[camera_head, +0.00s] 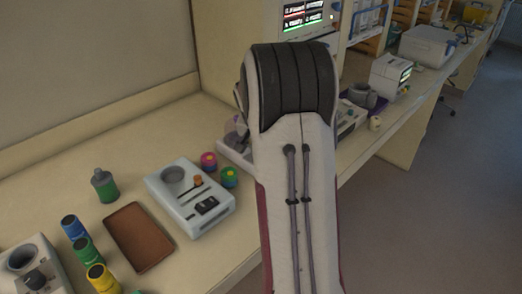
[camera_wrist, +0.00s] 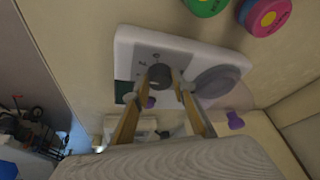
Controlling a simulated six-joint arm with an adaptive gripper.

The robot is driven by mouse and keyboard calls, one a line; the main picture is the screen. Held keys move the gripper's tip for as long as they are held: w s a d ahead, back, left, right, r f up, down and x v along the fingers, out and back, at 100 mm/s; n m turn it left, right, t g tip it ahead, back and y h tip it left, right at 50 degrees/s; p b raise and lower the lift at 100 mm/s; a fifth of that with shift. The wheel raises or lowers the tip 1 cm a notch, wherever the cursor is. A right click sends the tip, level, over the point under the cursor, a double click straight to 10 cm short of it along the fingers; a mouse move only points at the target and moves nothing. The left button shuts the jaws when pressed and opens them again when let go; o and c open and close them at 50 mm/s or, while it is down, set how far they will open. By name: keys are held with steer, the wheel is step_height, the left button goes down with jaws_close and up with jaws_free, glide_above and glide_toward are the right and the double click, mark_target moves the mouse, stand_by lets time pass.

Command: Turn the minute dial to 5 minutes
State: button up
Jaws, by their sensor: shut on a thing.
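The minute dial (camera_wrist: 159,75) is a dark round knob on the white face of a device (camera_wrist: 150,47) in the wrist view. Small marks show on the face beside it; I cannot read them or the dial's setting. My gripper (camera_wrist: 165,79) has its two tan fingers on either side of the dial, closed on it. In the head view my arm hides the gripper and the dial.
A grey round cup (camera_wrist: 217,80) is on the same device, beside the dial. Green (camera_wrist: 204,4) and pink (camera_wrist: 266,15) discs lie near it. In the head view, another white device (camera_head: 190,195), a brown tray (camera_head: 137,236) and a green bottle (camera_head: 104,186) stand left of my arm.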

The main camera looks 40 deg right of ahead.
steer(key=shift+s+d+n+t+y, duration=0.1)
steer(key=shift+n+t+y, duration=0.4)
steer(key=shift+n, duration=1.3)
steer(key=shift+s+d+n+t+y, duration=0.1)
steer(key=shift+n+t+y, duration=0.4)
steer(key=shift+n, duration=1.3)
steer(key=shift+d+n+y, duration=0.1)
steer(key=shift+n+y, duration=0.8)
steer(key=shift+n, duration=1.1)
steer(key=shift+w+n+y, duration=0.1)
steer(key=shift+n+y, duration=0.5)
steer(key=shift+n, duration=1)
steer(key=shift+f+n, duration=0.1)
steer(key=shift+n, duration=0.2)
steer(key=o, duration=1.1)
steer(key=shift+m, duration=0.5)
steer(key=shift+m+h, duration=0.8)
steer(key=shift+m, duration=1.4)
